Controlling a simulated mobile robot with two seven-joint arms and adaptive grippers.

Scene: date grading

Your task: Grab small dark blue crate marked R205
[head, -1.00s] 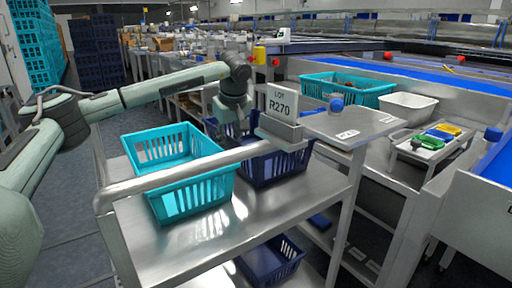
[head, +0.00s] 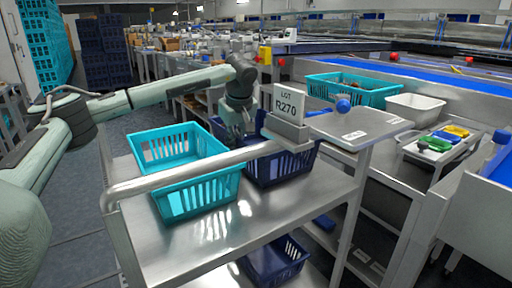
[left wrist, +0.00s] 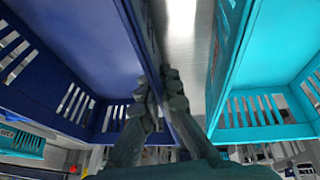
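A small dark blue crate (head: 283,170) stands on the upper shelf of the metal cart, right of a teal crate (head: 200,190). A sign reading LOT R270 (head: 289,101) stands in front of its far part; I see no R205 marking. My left gripper (head: 238,135) is low at the dark blue crate's left side, between the two crates. In the left wrist view its fingers (left wrist: 157,85) appear on either side of the dark blue crate's wall (left wrist: 130,30), tips close together. Whether they press on it is unclear. My right gripper is not in view.
The cart's handle bar (head: 180,179) crosses in front of the crates. Another dark blue crate (head: 275,265) is on the lower shelf. To the right are a metal side table (head: 375,124), a larger teal crate (head: 385,97) and a white bin (head: 416,108).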

